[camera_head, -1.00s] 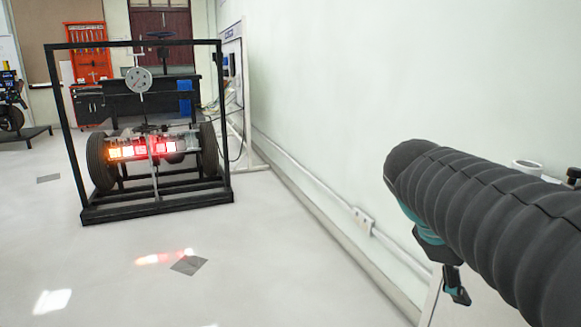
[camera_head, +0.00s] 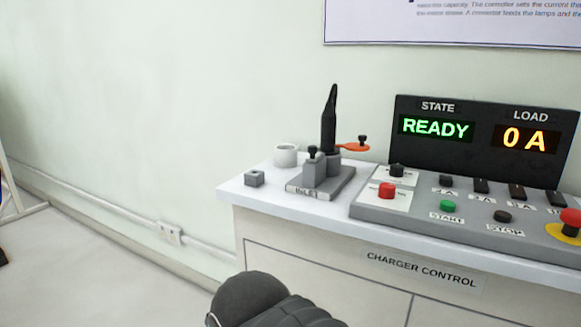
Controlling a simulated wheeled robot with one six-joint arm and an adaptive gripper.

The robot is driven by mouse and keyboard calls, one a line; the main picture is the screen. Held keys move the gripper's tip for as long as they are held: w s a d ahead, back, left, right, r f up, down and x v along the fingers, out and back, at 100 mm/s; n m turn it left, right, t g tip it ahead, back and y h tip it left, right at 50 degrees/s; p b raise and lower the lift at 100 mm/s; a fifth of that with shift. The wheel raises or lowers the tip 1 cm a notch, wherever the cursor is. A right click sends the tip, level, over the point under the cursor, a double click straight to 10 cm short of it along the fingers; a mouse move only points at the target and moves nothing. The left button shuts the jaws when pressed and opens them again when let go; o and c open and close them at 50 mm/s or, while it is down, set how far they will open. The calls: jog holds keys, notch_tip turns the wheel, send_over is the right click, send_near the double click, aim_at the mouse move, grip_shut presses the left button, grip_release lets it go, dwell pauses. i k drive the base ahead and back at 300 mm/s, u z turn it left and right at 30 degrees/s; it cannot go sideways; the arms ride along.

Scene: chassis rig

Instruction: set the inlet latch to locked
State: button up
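On the charger bench, a grey block (camera_head: 338,182) holds an upright black handle-like piece (camera_head: 329,125). An orange lever (camera_head: 352,148) with a black knob (camera_head: 362,139) sticks out to the right from the foot of the black piece; it looks like the inlet latch. A grey post with a dark knob (camera_head: 312,152) stands at the front left of the block. My gripper is out of view; only my arm's black sleeve shows at the bottom.
The control panel (camera_head: 375,207) with several buttons stands to the right on the bench (camera_head: 262,203). Its display (camera_head: 405,160) reads READY and 0 A. A white cup (camera_head: 286,154) and small grey cube (camera_head: 254,179) sit left.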

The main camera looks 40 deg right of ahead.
aim_at(315, 155)
jog(key=z, duration=1.3)
